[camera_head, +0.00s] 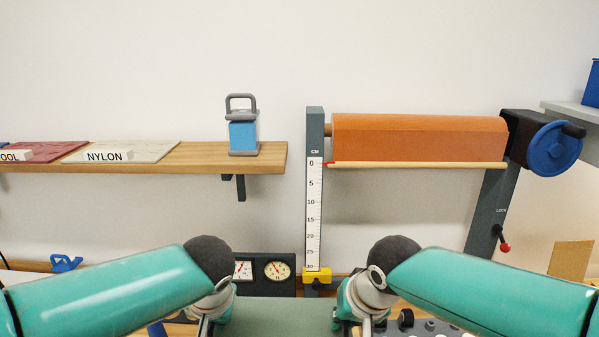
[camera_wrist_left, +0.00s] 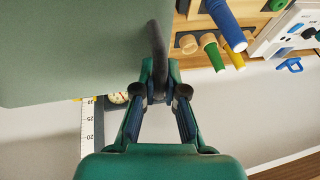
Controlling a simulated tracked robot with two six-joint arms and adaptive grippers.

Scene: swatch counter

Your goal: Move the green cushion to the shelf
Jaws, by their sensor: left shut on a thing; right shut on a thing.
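The green cushion (camera_head: 280,318) shows at the bottom middle of the head view, between my two grippers, with its near part cut off by the frame. It also fills the upper left of the left wrist view (camera_wrist_left: 70,50). My left gripper (camera_head: 207,322) is shut on a dark handle-like strip (camera_wrist_left: 157,50) at the cushion's edge. My right gripper (camera_head: 345,322) is at the cushion's right side and shut on it; its fingertips are mostly hidden. The wooden shelf (camera_head: 205,160) is on the wall at upper left, above and beyond the cushion.
On the shelf are a NYLON swatch (camera_head: 130,151), a red swatch (camera_head: 45,152) and a blue lantern-like object (camera_head: 243,137). Right of it stand a ruled post (camera_head: 314,130) and an orange roll (camera_head: 420,138) with a blue crank wheel (camera_head: 555,148). Dials (camera_head: 277,270) sit behind the cushion.

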